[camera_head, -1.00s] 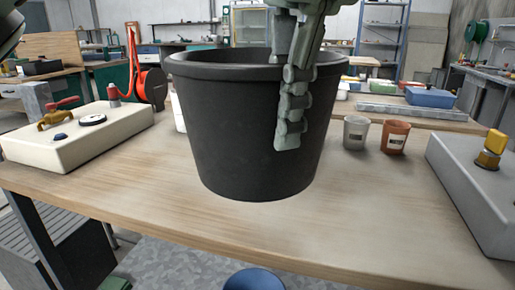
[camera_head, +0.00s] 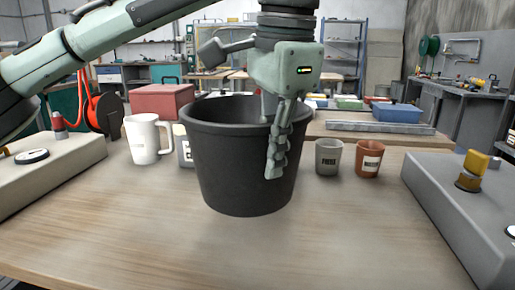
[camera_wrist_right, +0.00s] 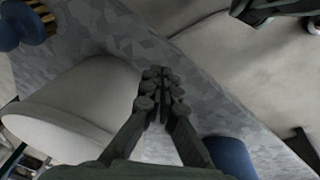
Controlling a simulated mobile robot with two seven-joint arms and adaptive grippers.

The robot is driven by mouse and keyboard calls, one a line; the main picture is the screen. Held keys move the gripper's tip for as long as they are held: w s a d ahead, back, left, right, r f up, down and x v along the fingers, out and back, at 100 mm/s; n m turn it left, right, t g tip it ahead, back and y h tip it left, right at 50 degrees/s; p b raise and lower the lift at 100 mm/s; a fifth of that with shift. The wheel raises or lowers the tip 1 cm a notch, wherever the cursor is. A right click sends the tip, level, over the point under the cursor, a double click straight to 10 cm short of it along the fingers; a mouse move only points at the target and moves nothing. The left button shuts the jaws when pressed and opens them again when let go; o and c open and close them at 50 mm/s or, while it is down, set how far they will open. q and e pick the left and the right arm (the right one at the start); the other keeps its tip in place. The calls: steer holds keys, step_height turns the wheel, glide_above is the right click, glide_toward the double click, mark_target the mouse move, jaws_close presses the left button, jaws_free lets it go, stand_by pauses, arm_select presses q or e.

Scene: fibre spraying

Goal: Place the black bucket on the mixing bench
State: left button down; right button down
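The black bucket (camera_head: 235,165) is upright over the middle of the wooden mixing bench (camera_head: 150,235). I cannot tell whether its base touches the top. My left gripper (camera_head: 277,130) reaches over it from above. One finger lies down the outside of the near wall at the rim and the other is hidden inside, so it is shut on the rim. My right gripper (camera_wrist_right: 160,85) shows in the right wrist view with its fingertips together and nothing visible between them, above a grey speckled floor.
A white jug (camera_head: 143,140) stands left of the bucket, with a grey cup (camera_head: 328,157) and a brown cup (camera_head: 369,160) to the right. Boxy units with valves flank the bench, left (camera_head: 60,160) and right (camera_head: 440,200). The front strip is clear. A pale rounded container (camera_wrist_right: 75,110) is near my right gripper.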

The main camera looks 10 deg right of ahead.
mark_target(274, 206)
arm_select(q)
steer(key=shift+w+d+f, duration=0.2)
steer(key=shift+w+d, duration=0.05)
steer(key=shift+w, duration=0.15)
steer(key=shift+w+d+f, duration=0.2)
steer(key=shift+w, duration=0.2)
steer(key=shift+w+d+f, duration=0.1)
steer(key=shift+w+f, duration=0.05)
steer(key=shift+f, duration=0.15)
step_height(274, 206, down, 3)
steer(key=shift+f, duration=0.3)
arm_select(e)
steer(key=shift+w, duration=0.25)
arm_select(q)
steer(key=shift+f, duration=0.15)
steer(key=c, duration=2.1)
jaws_free()
steer(key=shift+f, duration=0.1)
steer(key=o, duration=0.4)
arm_select(e)
steer(key=shift+s+f, duration=0.35)
steer(key=shift+f, duration=0.1)
